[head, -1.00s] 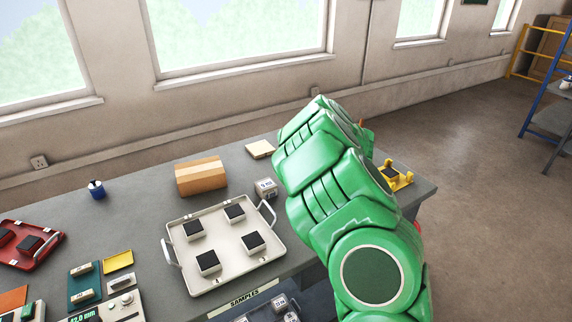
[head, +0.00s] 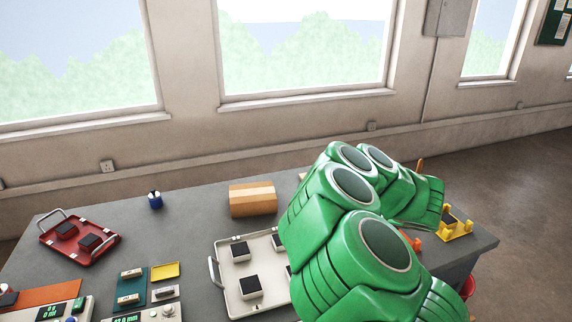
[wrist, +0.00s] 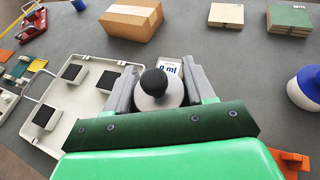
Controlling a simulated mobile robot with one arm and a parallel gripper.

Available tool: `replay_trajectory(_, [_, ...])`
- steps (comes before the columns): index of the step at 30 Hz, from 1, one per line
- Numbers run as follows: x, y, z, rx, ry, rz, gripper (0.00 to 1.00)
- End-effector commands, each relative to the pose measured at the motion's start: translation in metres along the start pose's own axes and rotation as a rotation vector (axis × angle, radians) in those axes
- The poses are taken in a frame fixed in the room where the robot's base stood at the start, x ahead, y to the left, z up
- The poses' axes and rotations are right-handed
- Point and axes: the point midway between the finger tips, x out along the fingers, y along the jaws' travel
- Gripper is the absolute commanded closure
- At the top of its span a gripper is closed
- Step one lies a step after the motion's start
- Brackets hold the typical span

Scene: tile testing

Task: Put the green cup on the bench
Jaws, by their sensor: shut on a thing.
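In the wrist view my gripper (wrist: 158,70) has its two grey fingers closed on either side of a pale round thing with a black knob (wrist: 155,82). Its lower part is hidden by the gripper. I cannot make out a green cup in either view. The grey bench (head: 195,222) stands below the windows; its top also shows in the wrist view (wrist: 225,62). In the head view my green arm hides the gripper and the bench's right middle. A white block with a printed label (wrist: 172,64) shows just beyond the fingers.
A white tray (head: 220,250) with dark-topped tiles is left of my arm. A cardboard box (head: 252,200), blue pot (head: 155,200) and red tray (head: 62,252) stand behind. A yellow holder (head: 467,230) is at right. A blue-and-white jar (wrist: 304,90) is right of my gripper.

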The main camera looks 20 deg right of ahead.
Motion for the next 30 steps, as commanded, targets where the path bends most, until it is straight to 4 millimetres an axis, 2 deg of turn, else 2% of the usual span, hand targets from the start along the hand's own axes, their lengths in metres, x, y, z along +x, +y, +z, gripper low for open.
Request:
replay_trajectory(4, [0.001,0.001,0.002,0.000,-0.001,-0.001,0.88])
replay_trajectory(8, [0.013,0.000,0.011,0.004,-0.002,-0.014,0.88])
replay_trajectory(18, [0.070,0.003,0.065,0.045,-0.004,-0.111,0.88])
replay_trajectory(30, [0.116,0.023,0.118,0.099,-0.003,-0.240,0.88])
